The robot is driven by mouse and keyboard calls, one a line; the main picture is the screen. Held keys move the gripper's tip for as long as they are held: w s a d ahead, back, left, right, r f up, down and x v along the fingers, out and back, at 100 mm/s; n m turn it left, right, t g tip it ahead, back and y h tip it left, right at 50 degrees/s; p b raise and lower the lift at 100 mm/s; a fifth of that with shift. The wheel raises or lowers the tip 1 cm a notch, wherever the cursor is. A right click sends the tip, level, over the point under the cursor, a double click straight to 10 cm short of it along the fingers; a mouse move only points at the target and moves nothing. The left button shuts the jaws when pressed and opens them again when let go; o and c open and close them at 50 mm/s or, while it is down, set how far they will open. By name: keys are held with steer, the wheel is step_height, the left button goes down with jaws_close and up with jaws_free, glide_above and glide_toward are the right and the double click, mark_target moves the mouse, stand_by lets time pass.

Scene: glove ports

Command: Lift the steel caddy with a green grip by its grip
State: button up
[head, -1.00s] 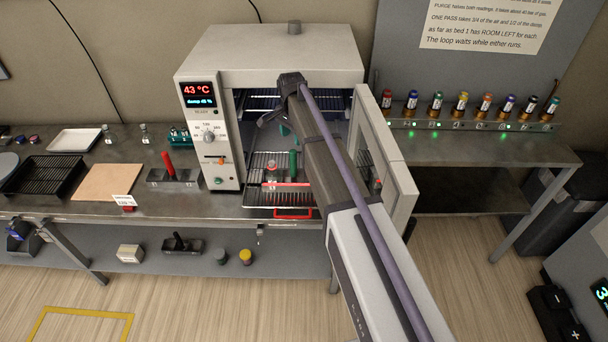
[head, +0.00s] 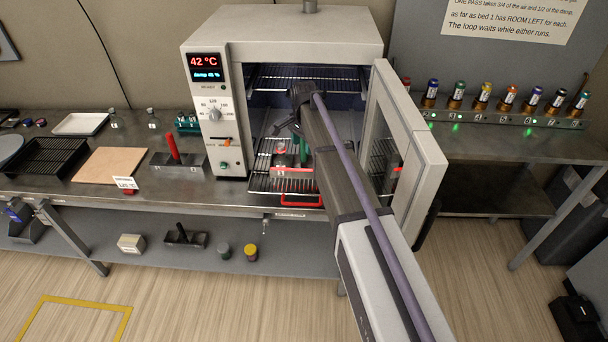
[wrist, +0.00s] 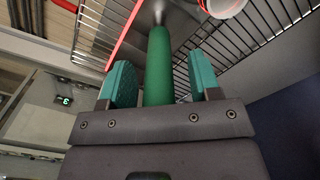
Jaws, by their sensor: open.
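The caddy's green grip (wrist: 160,65) stands between the two teal finger pads of my gripper (wrist: 160,85) in the wrist view. My gripper is open around it, with a gap visible at each side. Part of the steel caddy (wrist: 184,22) shows beyond the grip. In the head view the green grip (head: 303,151) stands on the wire rack inside the open oven, partly hidden by my arm. My gripper (head: 284,129) reaches in through the oven doorway there.
The oven (head: 290,32) has its door (head: 405,150) swung open to the right, close beside my arm. A red bar (wrist: 117,38) and a red-rimmed vessel (wrist: 222,6) are near the grip. Another caddy with a red grip (head: 172,148) stands on the bench left of the oven.

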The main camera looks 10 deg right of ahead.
steer(key=shift+s+r, duration=0.1)
steer(key=shift+r, duration=0.05)
steer(key=shift+c, duration=1)
jaws_close()
